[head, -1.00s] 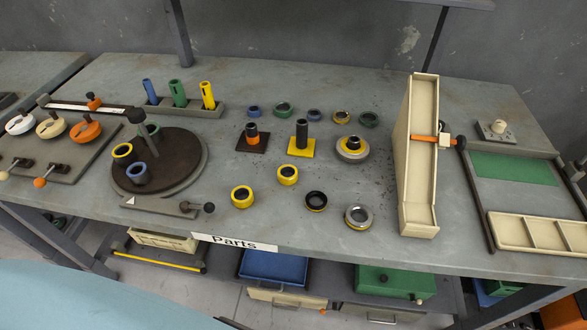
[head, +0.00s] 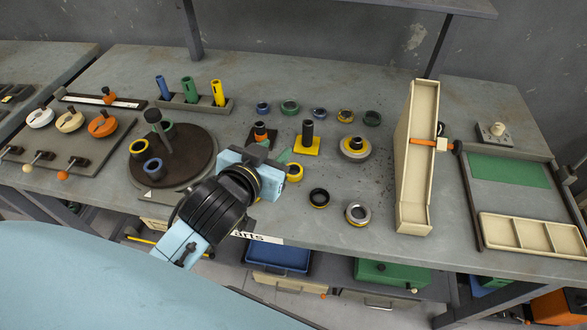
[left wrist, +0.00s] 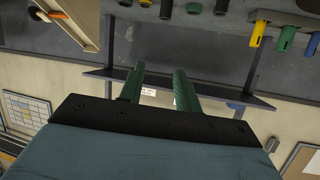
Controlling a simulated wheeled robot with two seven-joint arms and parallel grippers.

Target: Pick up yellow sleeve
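A yellow upright tube (head: 218,93) stands at the right end of a grey rack, beside a green tube (head: 189,90) and a blue tube (head: 162,86). It also shows upside down in the left wrist view (left wrist: 257,34). A yellow ring (head: 295,172) lies on the table just right of my left gripper. Another yellow-rimmed ring (head: 138,147) is on the dark turntable. My left gripper (head: 276,151) is above the table, right of the turntable. Its green fingers are apart and empty in the left wrist view (left wrist: 160,70). My arm hides part of the table front. My right gripper is out of view.
The turntable has an upright post (head: 160,130). Square-based posts (head: 306,140) and several small rings stand behind and right of my left gripper. A tall cream tray (head: 416,180) stands farther right. The dark ring (head: 319,198) and grey ring (head: 358,213) lie in front.

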